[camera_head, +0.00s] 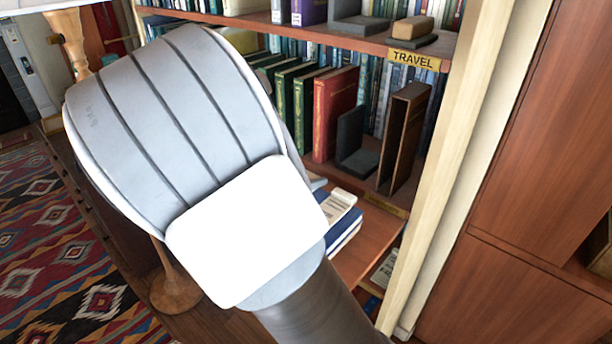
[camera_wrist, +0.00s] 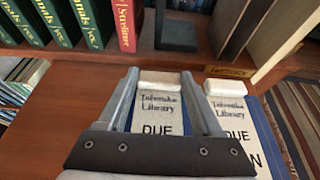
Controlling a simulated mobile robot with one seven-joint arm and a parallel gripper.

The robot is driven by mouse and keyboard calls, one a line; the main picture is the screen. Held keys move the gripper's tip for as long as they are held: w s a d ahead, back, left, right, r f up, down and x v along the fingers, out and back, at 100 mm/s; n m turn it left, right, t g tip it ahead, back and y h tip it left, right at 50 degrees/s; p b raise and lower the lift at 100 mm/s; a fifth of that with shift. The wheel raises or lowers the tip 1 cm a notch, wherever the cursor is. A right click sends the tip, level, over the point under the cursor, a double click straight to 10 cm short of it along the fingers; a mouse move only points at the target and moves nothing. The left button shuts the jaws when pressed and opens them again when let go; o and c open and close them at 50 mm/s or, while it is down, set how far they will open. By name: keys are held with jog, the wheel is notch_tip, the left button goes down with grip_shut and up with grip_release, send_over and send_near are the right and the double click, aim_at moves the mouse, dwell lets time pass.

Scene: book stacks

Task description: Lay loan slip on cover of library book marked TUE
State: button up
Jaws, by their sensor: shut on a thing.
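My gripper (camera_wrist: 160,77) shows in the wrist view, its two fingers shut on the white top block of the loan slip (camera_wrist: 158,108). The slip reads "Library" and "DUE"; its lower part is hidden by my gripper. Blue cover shows beside and beneath it; I cannot tell whether the slip touches it. To the right, a similar white slip (camera_wrist: 229,112) with "DUE" lies on a blue book (camera_wrist: 262,125), where a large "N" shows in part. No TUE mark is readable. In the head view, my arm hides the gripper; blue books (camera_head: 346,234) show beside it.
The wooden shelf board (camera_wrist: 75,100) is bare left of my gripper in the wrist view. Green books (camera_wrist: 62,22), a red book (camera_wrist: 124,22) and a dark bookend (camera_wrist: 178,30) stand behind. A TRAVEL sign (camera_head: 413,59) marks the upper shelf; a pale upright (camera_head: 445,160) bounds the right.

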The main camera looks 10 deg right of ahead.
jog(key=shift+f, duration=0.2)
jog(key=o, duration=1.3)
jog(key=shift+r, duration=0.15)
